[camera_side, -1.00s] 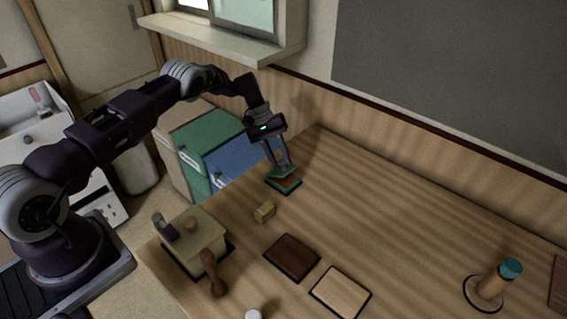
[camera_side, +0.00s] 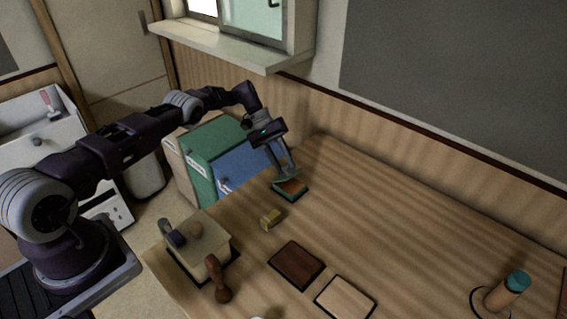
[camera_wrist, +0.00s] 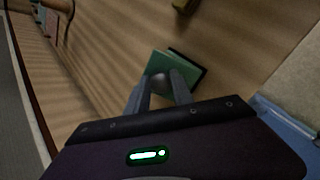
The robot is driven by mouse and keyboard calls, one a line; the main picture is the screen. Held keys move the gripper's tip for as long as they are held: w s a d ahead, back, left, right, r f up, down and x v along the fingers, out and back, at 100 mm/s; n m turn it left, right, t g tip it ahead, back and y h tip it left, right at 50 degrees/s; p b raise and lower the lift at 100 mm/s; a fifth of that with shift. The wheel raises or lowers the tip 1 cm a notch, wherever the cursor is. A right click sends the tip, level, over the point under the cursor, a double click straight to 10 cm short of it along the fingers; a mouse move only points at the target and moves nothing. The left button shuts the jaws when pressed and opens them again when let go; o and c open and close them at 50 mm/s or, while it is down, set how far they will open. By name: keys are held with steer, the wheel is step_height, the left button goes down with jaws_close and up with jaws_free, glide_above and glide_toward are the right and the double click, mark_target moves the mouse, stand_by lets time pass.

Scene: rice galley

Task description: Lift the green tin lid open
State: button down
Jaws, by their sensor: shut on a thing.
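The green tin (camera_side: 292,190) sits at the far left edge of the wooden table, and an orange-brown inside shows at its top in the side view. Its green lid (camera_side: 286,174) is raised and tilted up on the side towards my gripper (camera_side: 284,171). In the wrist view the lid (camera_wrist: 186,68) lies just past my fingertips (camera_wrist: 160,82), which are shut on its grey knob. My fingers hide part of the lid. How far the lid is tilted is hard to judge.
A small yellow block (camera_side: 271,218) lies near the tin. A cream box (camera_side: 203,250), a brown stamp-like handle (camera_side: 217,280), a dark square (camera_side: 297,265) and a pale square (camera_side: 345,298) are nearer the front. The table's middle right is clear.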

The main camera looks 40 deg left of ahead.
steer(key=c, duration=1.1)
jaws_free()
steer(key=shift+d, duration=0.1)
steer(key=shift+a+r, duration=0.25)
steer(key=shift+a, duration=0.1)
steer(key=shift+v, duration=1.1)
step_height(320, 180, up, 7)
steer(key=shift+d, duration=0.1)
